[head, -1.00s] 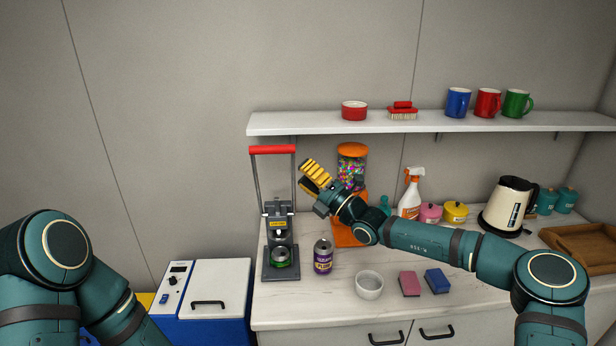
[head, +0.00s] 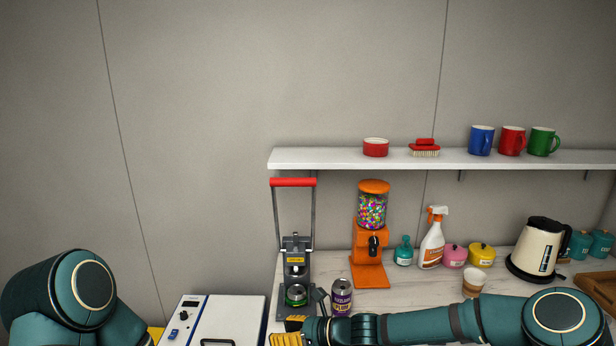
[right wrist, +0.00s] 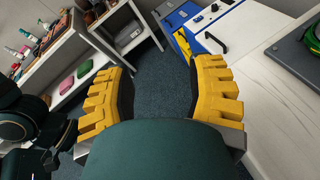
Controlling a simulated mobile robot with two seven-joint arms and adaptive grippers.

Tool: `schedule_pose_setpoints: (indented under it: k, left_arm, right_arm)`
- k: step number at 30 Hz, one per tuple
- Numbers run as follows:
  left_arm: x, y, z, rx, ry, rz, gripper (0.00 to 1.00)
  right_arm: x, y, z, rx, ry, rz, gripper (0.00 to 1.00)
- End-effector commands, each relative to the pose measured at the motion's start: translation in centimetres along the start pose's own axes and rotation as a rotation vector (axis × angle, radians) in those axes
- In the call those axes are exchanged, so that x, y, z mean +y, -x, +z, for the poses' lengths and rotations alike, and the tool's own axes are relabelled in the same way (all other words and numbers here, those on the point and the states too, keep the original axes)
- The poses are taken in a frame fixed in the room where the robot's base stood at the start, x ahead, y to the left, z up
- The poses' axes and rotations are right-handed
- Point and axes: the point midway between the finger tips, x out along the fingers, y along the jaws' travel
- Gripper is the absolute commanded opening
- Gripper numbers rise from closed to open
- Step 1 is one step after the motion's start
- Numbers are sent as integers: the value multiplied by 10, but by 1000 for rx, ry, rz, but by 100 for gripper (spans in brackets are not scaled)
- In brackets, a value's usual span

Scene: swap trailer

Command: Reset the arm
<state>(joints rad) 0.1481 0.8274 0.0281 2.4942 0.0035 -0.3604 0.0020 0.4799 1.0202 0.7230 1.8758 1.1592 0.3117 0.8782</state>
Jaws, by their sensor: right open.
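My right arm lies low across the front of the counter in the head view. Its yellow-fingered gripper (head: 288,339) is at the lower edge of the picture, in front of the can press. In the right wrist view the gripper (right wrist: 163,95) shows its two yellow fingers spread wide with nothing between them, above the dark floor. Of my left arm only the upper links show at the lower left; the left gripper is not in view.
A can press (head: 295,268) with a red handle holds a green can (head: 296,294). A purple can (head: 341,296) stands beside it, close behind my right forearm. An orange candy dispenser (head: 371,244) stands farther back. A white-topped cooler (head: 226,320) is left. A shelf (head: 420,159) hangs above.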

Motion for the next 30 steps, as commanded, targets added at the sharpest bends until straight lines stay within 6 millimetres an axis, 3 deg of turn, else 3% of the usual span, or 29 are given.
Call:
schedule_pose_setpoints:
  k: [1,5,9,13,16,21,30]
  left_arm:
    - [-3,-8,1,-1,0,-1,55]
    - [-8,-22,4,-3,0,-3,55]
    - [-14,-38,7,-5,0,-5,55]
    - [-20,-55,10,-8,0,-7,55]
    - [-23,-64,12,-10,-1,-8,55]
    - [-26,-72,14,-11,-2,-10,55]
    - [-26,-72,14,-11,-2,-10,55]
  right_arm:
    - [9,-5,-38,96,109,10,55]
    - [26,1,-128,335,436,56,55]
    - [39,27,-220,579,855,169,55]
    - [48,66,-289,752,1278,331,55]
    - [53,91,-320,818,1547,450,55]
    - [62,115,-341,845,1828,583,55]
    - [64,121,-344,844,1905,618,55]
